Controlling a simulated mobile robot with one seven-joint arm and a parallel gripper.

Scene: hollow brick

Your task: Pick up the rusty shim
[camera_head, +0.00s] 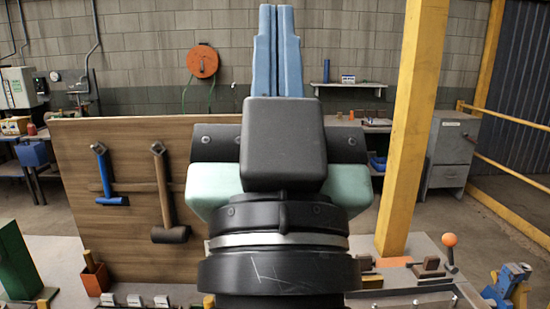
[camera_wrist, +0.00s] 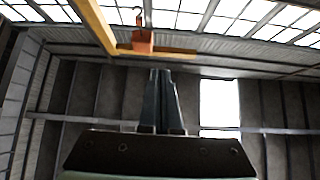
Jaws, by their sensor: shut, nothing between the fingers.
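My gripper (camera_head: 277,12) points up in the middle of the head view, in front of the grey block wall. Its two blue fingers are together with nothing between them. They also show pressed together in the wrist view (camera_wrist: 161,78), which looks up at the roof. I cannot make out the rusty shim for certain in either view. My wrist and arm hide the middle of the bench.
A workbench (camera_head: 55,250) spans the bottom. A wooden board (camera_head: 110,230) with two hanging hammers stands left. A yellow post (camera_head: 408,130) rises right of my gripper. A brown block (camera_head: 430,266), an orange-knobbed lever (camera_head: 449,241) and a blue-yellow tool (camera_head: 510,285) sit right.

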